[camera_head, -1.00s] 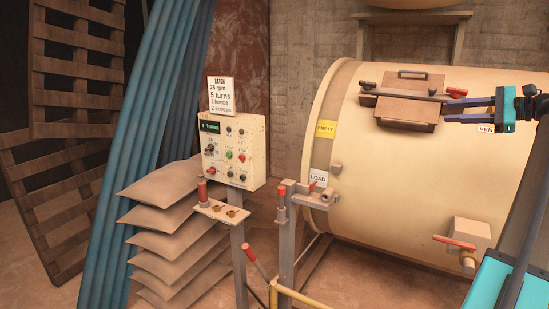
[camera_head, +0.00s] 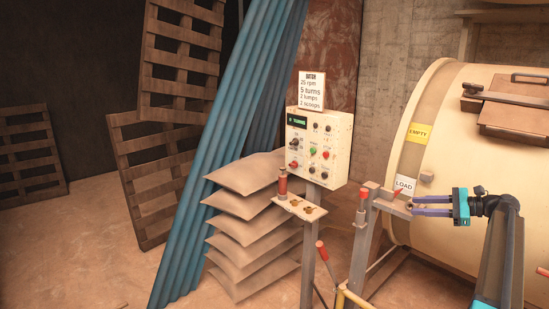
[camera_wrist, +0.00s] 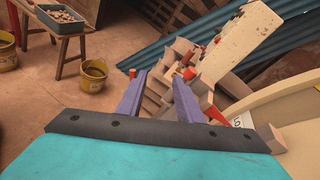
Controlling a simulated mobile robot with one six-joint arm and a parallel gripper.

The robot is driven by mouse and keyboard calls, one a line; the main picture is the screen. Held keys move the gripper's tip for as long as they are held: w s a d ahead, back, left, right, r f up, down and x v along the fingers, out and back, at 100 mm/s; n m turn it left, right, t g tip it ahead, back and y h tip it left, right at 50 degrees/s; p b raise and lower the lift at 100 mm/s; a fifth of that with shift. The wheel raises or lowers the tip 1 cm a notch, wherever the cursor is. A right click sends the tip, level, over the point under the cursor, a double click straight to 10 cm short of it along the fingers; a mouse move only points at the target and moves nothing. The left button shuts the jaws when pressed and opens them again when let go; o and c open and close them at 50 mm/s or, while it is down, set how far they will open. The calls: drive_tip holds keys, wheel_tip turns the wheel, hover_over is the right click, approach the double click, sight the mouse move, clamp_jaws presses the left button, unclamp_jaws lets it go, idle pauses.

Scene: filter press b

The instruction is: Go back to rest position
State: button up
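My gripper (camera_head: 432,205) is in the head view at the right, in front of the cream drum (camera_head: 440,110) and near its LOAD label (camera_head: 404,185). Its two purple fingers point left and stand apart with nothing between them. In the wrist view the fingers (camera_wrist: 160,95) are also spread and empty. Beyond them are the control box (camera_wrist: 240,40) and stacked sacks. A post with a red-topped pin (camera_head: 363,198) and a bracket stands just left of the fingertips. I cannot tell whether the fingers touch it.
The control box (camera_head: 319,146) stands on a post left of the drum, with a batch sign (camera_head: 311,90) on top. Sacks (camera_head: 250,220) and blue corrugated sheets (camera_head: 215,150) are left of it. Floor at lower left (camera_head: 80,240) is clear. Yellow buckets (camera_wrist: 92,76) show in the wrist view.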

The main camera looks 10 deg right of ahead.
drive_tip(key=w+a+f+n+g+b, duration=0.15)
drive_tip(key=a+f+g, duration=0.35)
drive_tip(key=a+f, duration=1.9)
drive_tip(key=s+a+f+n+g, duration=0.1)
drive_tip(key=s+a+f+g, duration=0.1)
drive_tip(key=s+a+f, duration=0.55)
drive_tip(key=s+a+f+n+g, duration=0.2)
drive_tip(key=s+a+f+g, duration=0.1)
drive_tip(key=a+f, duration=0.85)
drive_tip(key=s+a+f+n+g+h+b, duration=0.1)
drive_tip(key=s+a+f+n+g+h, duration=0.3)
drive_tip(key=s+f, duration=0.65)
drive_tip(key=s+a+f+n+g+h+b, duration=0.15)
drive_tip(key=s+a+f, duration=0.5)
drive_tip(key=s, duration=0.75)
drive_tip(key=s+d+f+n+h, duration=0.1)
drive_tip(key=s+d+f+n, duration=0.1)
drive_tip(key=s, duration=0.3)
drive_tip(key=s+d+f+n+h, duration=0.1)
drive_tip(key=s+d+f+n, duration=0.15)
drive_tip(key=s, duration=0.25)
drive_tip(key=s+d+n+h, duration=0.3)
drive_tip(key=d+n+h, duration=0.1)
drive_tip(key=d+n, duration=0.2)
drive_tip(key=shift+d+f+n+p, duration=0.3)
drive_tip(key=shift+n, duration=0.25)
drive_tip(key=shift+s+d, duration=0.1)
